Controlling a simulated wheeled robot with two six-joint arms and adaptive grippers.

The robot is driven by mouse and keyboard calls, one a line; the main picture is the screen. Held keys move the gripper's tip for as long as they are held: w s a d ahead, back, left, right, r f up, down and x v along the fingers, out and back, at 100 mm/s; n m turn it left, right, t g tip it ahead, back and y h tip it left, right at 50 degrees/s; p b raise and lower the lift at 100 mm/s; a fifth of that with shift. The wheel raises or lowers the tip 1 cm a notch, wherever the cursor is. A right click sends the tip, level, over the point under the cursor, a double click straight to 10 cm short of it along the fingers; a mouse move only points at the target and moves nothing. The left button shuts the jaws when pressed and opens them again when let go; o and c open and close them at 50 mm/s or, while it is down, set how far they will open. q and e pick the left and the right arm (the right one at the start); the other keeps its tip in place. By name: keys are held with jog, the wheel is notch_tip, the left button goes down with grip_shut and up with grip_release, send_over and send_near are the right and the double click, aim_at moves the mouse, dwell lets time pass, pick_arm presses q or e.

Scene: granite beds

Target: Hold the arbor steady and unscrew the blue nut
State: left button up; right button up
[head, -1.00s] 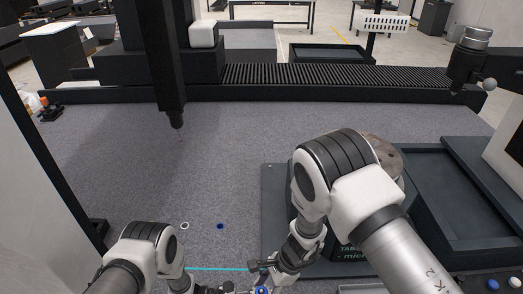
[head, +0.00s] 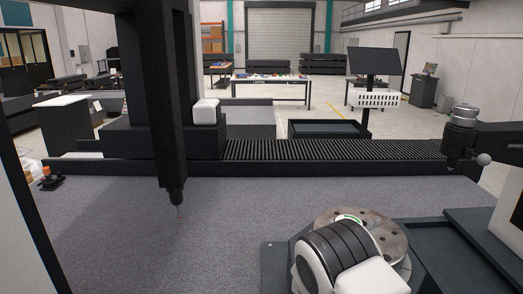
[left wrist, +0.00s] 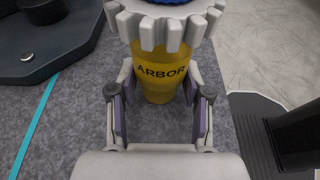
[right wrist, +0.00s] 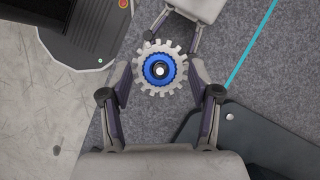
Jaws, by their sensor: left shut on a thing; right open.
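The yellow arbor (left wrist: 162,82), lettered ARBOR, stands upright on the granite in the left wrist view. My left gripper (left wrist: 158,95) is shut on its body from both sides. A pale toothed gear (left wrist: 150,32) sits on top of the arbor. In the right wrist view the gear (right wrist: 141,84) is seen from above, with the blue nut (right wrist: 160,56) in its centre around a bright stud end. My right gripper (right wrist: 161,75) is open, its fingers on either side of the gear's near half; I cannot tell whether they touch it. Neither gripper shows in the head view.
A dark plate (left wrist: 45,40) with a knob lies beside the arbor. A cyan line (right wrist: 250,48) crosses the grey granite. In the head view a dark probe column (head: 172,100) hangs at left, and a round rotary table (head: 362,235) stands behind my arm.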

jog(key=v, duration=1.2)
jog(key=shift+f, duration=0.1)
